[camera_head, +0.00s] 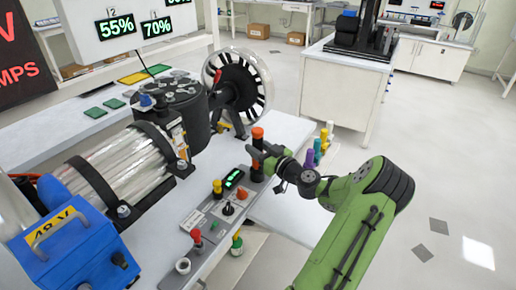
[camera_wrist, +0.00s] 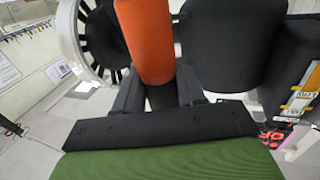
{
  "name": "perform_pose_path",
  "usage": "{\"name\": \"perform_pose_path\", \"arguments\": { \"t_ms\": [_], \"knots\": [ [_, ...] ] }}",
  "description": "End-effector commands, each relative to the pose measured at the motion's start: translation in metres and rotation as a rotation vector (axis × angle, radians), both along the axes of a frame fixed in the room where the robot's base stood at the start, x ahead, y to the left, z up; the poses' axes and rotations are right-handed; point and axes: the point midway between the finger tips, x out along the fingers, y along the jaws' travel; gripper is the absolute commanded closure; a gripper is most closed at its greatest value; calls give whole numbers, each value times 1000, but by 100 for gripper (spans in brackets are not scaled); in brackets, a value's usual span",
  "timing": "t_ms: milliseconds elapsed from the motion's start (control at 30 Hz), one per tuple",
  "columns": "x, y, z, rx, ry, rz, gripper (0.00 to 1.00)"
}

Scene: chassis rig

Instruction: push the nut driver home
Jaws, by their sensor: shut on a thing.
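The nut driver (camera_head: 257,134) stands upright at the right end of the grey panel in the head view, with an orange top and a black lower part. My gripper (camera_head: 262,157) reaches it from the right and is shut on it below the orange top. In the wrist view the orange handle (camera_wrist: 145,40) rises between the dark fingers of my gripper (camera_wrist: 160,92). The driver's lower end and what it sits in are hidden in the wrist view and hard to make out in the head view.
A black cylinder (camera_head: 183,105) and a spoked wheel (camera_head: 248,85) stand close behind. Coloured tools (camera_head: 310,158) stand right of my gripper.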

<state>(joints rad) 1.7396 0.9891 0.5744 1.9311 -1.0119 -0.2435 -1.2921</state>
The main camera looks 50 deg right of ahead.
Motion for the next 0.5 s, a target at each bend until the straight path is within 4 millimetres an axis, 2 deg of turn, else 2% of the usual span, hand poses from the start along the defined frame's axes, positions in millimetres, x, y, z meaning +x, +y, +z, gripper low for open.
{"name": "perform_pose_path", "arguments": {
  "t_ms": [500],
  "knots": [
    [0,0,-6,-2,-3,1,97]
  ]
}}
